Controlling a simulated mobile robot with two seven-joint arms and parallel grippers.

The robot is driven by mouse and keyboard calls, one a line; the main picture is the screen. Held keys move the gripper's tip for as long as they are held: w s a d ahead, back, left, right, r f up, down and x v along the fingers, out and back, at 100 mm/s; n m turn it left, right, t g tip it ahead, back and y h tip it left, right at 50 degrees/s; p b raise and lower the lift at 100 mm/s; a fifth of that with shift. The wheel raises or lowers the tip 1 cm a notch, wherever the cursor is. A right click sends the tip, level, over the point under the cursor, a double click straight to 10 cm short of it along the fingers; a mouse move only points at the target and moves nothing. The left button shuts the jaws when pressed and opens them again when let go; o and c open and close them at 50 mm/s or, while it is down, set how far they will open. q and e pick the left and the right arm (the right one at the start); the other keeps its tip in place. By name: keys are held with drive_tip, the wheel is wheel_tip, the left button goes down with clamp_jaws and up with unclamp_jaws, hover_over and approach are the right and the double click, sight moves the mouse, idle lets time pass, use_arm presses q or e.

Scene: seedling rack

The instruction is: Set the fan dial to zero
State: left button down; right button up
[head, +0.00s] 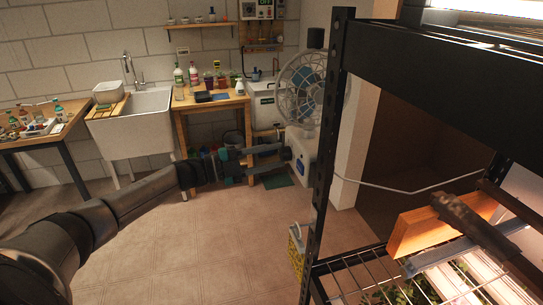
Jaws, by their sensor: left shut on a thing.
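The white fan (303,82) with a round wire guard is in the upper middle of the head view, just left of the rack's black post. Its white base box (303,146) is below, partly hidden by the post. My left arm reaches in from the left, and my left gripper (287,153) is at the left face of the base, where the fan dial sits. The gripper is shut on the dial. The fingers cover the dial, so its pointer and marks cannot be read. My right gripper is not in view.
The black rack post (327,150) stands close to the gripper's right. A wire shelf (345,272) is at the lower right. The floor (200,255) is clear in the middle.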

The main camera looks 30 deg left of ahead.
use_arm(q)
drive_tip(key=shift+c, duration=2.2)
unclamp_jaws()
drive_tip(key=shift+s+a+f, duration=0.15)
drive_tip(key=shift+s+a, duration=0.25)
drive_tip(key=shift+s, duration=0.05)
drive_tip(key=b+v, duration=0.1)
drive_tip(key=v, duration=1.3)
